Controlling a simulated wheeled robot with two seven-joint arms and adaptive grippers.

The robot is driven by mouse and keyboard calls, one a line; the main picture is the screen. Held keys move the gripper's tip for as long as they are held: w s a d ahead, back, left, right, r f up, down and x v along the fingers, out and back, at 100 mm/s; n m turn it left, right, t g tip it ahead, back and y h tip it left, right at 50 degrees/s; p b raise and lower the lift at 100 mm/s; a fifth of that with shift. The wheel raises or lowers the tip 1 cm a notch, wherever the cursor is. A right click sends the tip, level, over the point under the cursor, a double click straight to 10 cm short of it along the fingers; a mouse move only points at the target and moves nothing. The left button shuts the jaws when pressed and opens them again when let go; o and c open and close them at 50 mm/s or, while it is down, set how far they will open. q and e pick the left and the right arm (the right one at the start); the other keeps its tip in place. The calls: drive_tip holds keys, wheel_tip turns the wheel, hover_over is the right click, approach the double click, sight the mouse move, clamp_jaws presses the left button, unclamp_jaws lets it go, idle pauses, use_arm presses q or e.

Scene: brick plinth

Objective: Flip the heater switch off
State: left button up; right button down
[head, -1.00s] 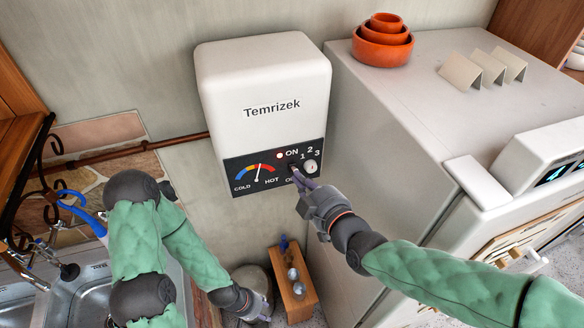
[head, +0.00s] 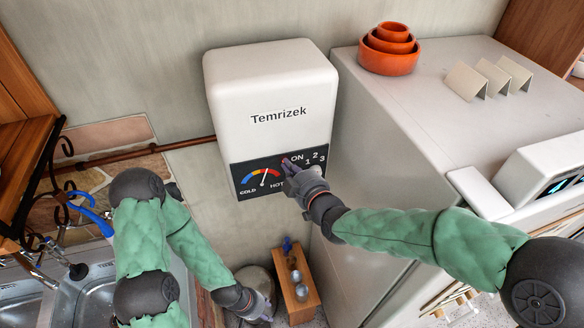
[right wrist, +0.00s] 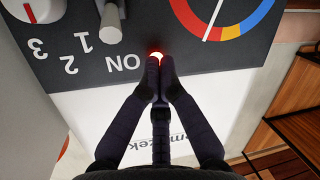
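The white heater (head: 265,85) hangs on the wall, its black panel (head: 237,172) along the lower front. My right gripper (head: 287,164) is in front of the panel, near the ON label. In the right wrist view, which sees the panel upside down, its fingertips (right wrist: 158,72) are together with nothing between them. They are at the glowing red light (right wrist: 157,54). The grey switch lever (right wrist: 110,22) stands beside them, apart, its pale end toward the ON lettering. In the head view my gripper hides the switch. My left gripper (head: 266,308) is low, away from the heater; its fingers are unclear.
A white knob (right wrist: 32,10) with numbers is beside the switch. A large white cabinet (head: 430,110) stands right of the heater, with orange bowls (head: 388,58) on top. A sink (head: 95,295) is at lower left. A wooden box (head: 300,310) stands below the heater.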

drive_tip(key=shift+s+d+f, duration=0.2)
drive_tip(key=shift+d+f, duration=0.3)
drive_tip(key=shift+f, duration=0.05)
drive_tip(key=shift+s+d+f, duration=0.2)
drive_tip(key=shift+d+f, duration=0.3)
